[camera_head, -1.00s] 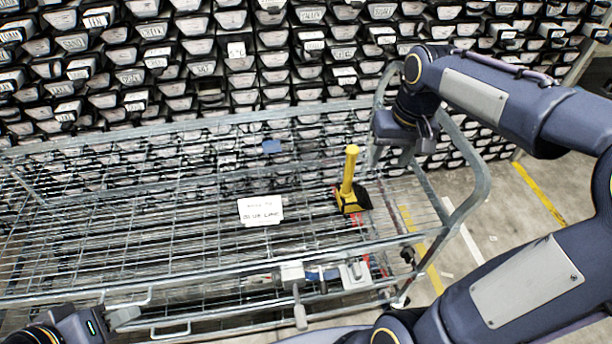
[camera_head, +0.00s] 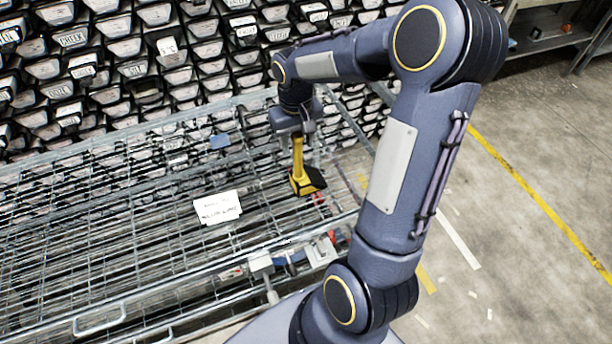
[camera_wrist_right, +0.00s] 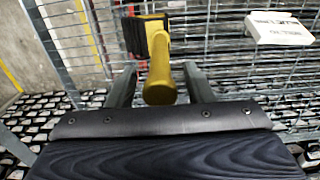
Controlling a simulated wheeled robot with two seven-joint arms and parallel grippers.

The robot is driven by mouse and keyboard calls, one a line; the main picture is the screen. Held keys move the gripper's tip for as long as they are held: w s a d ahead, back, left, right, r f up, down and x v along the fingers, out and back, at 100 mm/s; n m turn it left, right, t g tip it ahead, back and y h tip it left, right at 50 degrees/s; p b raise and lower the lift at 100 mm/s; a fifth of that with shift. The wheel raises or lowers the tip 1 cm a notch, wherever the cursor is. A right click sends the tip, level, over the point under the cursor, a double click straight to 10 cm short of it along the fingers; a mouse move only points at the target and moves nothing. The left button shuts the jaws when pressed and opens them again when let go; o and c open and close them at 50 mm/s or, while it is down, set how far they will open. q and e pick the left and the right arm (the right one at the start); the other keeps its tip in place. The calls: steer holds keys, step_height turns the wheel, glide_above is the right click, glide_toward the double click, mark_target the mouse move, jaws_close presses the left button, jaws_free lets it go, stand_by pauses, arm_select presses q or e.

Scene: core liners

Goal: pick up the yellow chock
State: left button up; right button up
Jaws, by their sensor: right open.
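The yellow chock (camera_head: 301,180) stands on the wire cart shelf, its yellow handle upright and its wedge base yellow and black. My right gripper (camera_head: 298,136) is right above it, at the top of the handle. In the right wrist view the chock's handle (camera_wrist_right: 159,72) lies between the two open fingers of my right gripper (camera_wrist_right: 160,84), with a gap on each side. The black and yellow base (camera_wrist_right: 148,33) shows beyond the fingertips. My left gripper is not in the head view now.
Racks of labelled trays (camera_head: 120,50) stand behind. Open floor (camera_head: 520,200) lies right.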

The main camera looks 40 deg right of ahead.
steer(key=shift+f, duration=0.1)
steer(key=shift+c, duration=0.2)
jaws_close()
stand_by(1.2)
